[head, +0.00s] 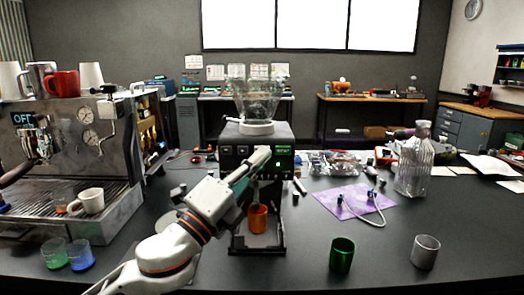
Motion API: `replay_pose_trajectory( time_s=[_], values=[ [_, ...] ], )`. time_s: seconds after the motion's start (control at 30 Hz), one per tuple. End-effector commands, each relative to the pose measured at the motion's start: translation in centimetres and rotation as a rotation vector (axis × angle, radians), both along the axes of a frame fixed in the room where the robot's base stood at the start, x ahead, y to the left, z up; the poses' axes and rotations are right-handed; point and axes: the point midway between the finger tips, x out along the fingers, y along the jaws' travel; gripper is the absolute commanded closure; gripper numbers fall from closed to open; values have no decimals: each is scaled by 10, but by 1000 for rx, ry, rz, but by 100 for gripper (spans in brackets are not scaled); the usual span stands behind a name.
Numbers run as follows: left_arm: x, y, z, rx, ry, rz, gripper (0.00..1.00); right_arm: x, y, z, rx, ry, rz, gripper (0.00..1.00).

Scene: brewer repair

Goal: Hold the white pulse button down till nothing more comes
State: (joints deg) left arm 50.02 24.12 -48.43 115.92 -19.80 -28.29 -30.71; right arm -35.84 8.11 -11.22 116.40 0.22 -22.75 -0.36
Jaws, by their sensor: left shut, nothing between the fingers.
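A black grinder (284,138) with a clear hopper (258,104) on top stands at the middle of the table. Its front panel has small lit marks and a green-lit display. My left gripper (262,157) is shut and empty, its fingertips at the front panel. They cover part of the panel. I cannot make out the white pulse button, and I cannot tell whether the fingertips touch it. An orange cup (257,219) stands under the grinder's outlet. My right gripper is out of view.
A steel espresso machine (70,150) with cups stands at the left. A green cup (342,255) and a grey metal cup (425,252) stand at the front right. A purple mat (350,203) with a hose and a glass bottle (412,165) are to the right.

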Motion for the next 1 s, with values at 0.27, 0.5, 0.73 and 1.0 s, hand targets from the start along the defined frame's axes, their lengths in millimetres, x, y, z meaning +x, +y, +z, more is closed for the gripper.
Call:
replay_pose_trajectory(
  time_s=[0.27, 0.5, 0.73, 1.0],
  values=[
    [0, 0, 0, -1, 1, 0, 100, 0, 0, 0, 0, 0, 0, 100],
    [2, 0, 0, -1, 1, 0, 100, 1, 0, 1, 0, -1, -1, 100],
    [5, 0, 0, 0, 0, 0, 100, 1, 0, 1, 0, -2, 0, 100],
    [8, 0, 0, -1, 0, 1, 100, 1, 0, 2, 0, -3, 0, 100]
  ],
)
